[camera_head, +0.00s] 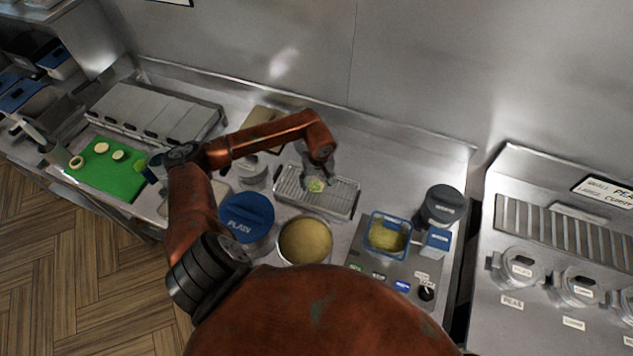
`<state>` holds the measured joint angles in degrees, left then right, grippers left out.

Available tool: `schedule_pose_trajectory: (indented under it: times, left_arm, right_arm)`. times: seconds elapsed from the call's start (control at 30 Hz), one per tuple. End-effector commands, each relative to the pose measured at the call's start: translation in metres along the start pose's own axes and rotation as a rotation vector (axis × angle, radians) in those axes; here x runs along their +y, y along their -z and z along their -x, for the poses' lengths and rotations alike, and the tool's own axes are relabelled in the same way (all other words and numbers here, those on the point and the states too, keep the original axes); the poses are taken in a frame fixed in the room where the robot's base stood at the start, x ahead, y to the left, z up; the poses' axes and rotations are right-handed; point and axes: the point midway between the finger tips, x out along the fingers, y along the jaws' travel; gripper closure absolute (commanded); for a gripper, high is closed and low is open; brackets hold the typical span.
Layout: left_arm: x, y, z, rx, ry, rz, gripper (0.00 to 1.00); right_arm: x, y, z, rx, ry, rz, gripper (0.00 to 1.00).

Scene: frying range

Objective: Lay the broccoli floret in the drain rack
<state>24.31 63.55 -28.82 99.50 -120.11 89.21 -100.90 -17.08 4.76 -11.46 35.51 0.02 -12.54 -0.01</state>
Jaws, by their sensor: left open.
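The drain rack (342,200) is a shallow metal tray with a wire grid on the steel counter, near the middle of the view. The small pale green broccoli floret (316,186) shows over the left half of the rack and appears to lie on its grid. My left gripper (318,174) points down just above the floret, with its jaws open. The wrist and fingers partly cover the rack's far edge and are too small to show clearly whether they touch the floret. My right gripper is out of view.
A blue-lidded tub (246,214) marked PLAIN and a round pan of yellowish batter (305,241) stand in front of the rack. A blue-rimmed basket (388,234) and a dark-lidded canister (440,206) are to the right. A green cutting board (112,178) lies far left.

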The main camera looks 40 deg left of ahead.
Motion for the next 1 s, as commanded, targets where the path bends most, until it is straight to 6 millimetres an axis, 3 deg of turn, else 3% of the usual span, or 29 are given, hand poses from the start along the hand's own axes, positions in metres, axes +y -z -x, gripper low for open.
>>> schedule_pose_trajectory:
  times: [0.17, 0.6, 0.8, 1.0]
  left_arm:
    - [0.001, 0.002, 0.018, 0.004, -0.003, -0.001, 0.45]
    - [0.001, 0.001, 0.103, 0.003, -0.002, -0.001, 0.45]
    - [0.000, 0.001, 0.118, 0.002, 0.000, 0.000, 0.45]
    - [0.000, 0.000, 0.120, 0.001, 0.000, 0.000, 0.45]
  right_arm:
    - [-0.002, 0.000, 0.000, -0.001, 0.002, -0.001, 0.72]
    - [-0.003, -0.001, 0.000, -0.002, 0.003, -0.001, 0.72]
    - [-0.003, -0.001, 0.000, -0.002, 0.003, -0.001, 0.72]
    - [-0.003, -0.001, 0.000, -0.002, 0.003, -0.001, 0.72]
